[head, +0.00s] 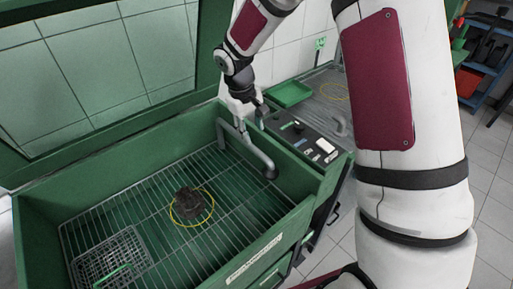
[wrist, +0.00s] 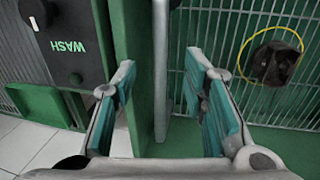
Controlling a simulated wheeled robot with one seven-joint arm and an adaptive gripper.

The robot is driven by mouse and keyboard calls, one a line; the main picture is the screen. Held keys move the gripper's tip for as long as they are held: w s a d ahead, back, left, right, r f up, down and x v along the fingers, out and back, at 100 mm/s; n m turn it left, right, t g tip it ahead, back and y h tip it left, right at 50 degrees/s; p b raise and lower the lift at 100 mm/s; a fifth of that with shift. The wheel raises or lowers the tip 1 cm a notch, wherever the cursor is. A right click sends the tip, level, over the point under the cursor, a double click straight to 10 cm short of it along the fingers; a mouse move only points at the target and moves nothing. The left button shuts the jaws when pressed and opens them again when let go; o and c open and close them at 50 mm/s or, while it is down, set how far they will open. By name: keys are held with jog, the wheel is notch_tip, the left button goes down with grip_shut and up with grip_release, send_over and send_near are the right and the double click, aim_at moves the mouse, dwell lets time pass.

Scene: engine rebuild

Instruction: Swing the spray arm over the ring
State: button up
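The spray arm (head: 255,153) is a grey bent tube at the right rear of the green wash basin, its nozzle end over the grid near the right wall. In the wrist view it seems to be the grey upright bar (wrist: 160,70) between my fingers. The yellow ring (head: 174,217) lies on the grid left of the nozzle, around a dark part (head: 188,202); it also shows in the wrist view (wrist: 240,62). My gripper (head: 254,112) is above the basin's right wall by the tube's upper end. In the wrist view my gripper (wrist: 162,80) is open; contact cannot be told.
A wire basket (head: 110,258) stands at the basin's left front. The raised glazed lid (head: 120,55) stands at the back left.

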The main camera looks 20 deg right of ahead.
aim_at(257, 150)
jog(key=f, duration=0.3)
jog(key=d+f, duration=0.1)
jog(key=f, duration=0.5)
jog(key=shift+w+d+f+p, duration=0.3)
jog(key=shift+w+d+p, duration=0.05)
grip_shut()
